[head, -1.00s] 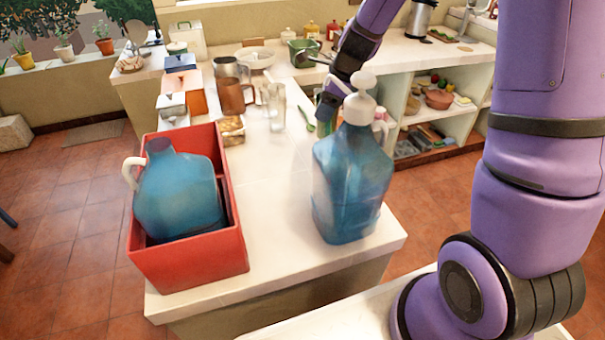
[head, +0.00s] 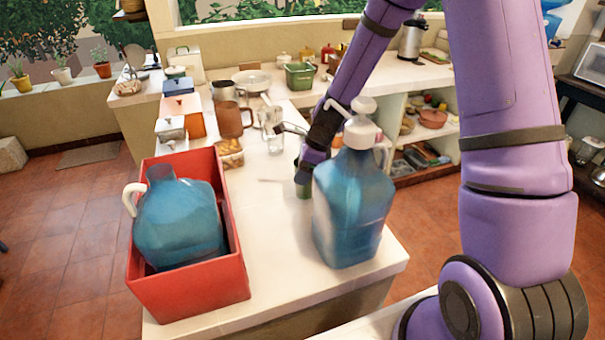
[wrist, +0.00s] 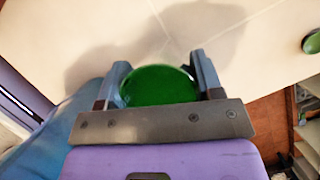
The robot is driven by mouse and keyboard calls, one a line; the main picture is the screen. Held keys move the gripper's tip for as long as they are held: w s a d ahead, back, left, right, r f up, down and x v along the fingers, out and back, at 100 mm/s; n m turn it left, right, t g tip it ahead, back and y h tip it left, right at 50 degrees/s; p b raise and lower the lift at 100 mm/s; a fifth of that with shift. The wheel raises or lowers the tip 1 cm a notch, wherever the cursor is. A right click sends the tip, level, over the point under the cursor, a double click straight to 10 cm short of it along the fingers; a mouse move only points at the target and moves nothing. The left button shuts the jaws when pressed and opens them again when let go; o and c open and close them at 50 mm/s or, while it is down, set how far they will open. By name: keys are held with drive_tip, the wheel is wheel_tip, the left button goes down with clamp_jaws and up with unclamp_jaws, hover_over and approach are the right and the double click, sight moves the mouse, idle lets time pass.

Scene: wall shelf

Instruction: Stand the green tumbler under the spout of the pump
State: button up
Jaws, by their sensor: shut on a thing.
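The green tumbler (head: 303,190) is upright in my gripper (head: 304,178), just left of the pump bottle and partly hidden by my gripper. In the wrist view its green round top (wrist: 158,87) lies between the two fingers. I cannot tell whether its base touches the counter. The blue pump bottle (head: 352,210) stands near the counter's front right corner. Its white pump head (head: 362,128) has a spout (head: 338,108) pointing left and back, above my gripper in the picture. The bottle's blue side (wrist: 62,125) shows at the left of the wrist view.
A red crate (head: 190,292) holding a blue jug (head: 180,220) stands at the counter's left. Clear glasses (head: 271,125) and a brown mug (head: 232,118) stand farther back. The counter (head: 275,245) between crate and pump bottle is clear. A green round thing (wrist: 313,42) shows at the wrist view's right edge.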

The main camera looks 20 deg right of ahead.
drive_tip(key=shift+f, duration=0.7)
drive_tip(key=o, duration=1)
drive_tip(key=shift+f, duration=0.15)
drive_tip(key=v, duration=1.2)
drive_tip(key=shift+s, duration=0.1)
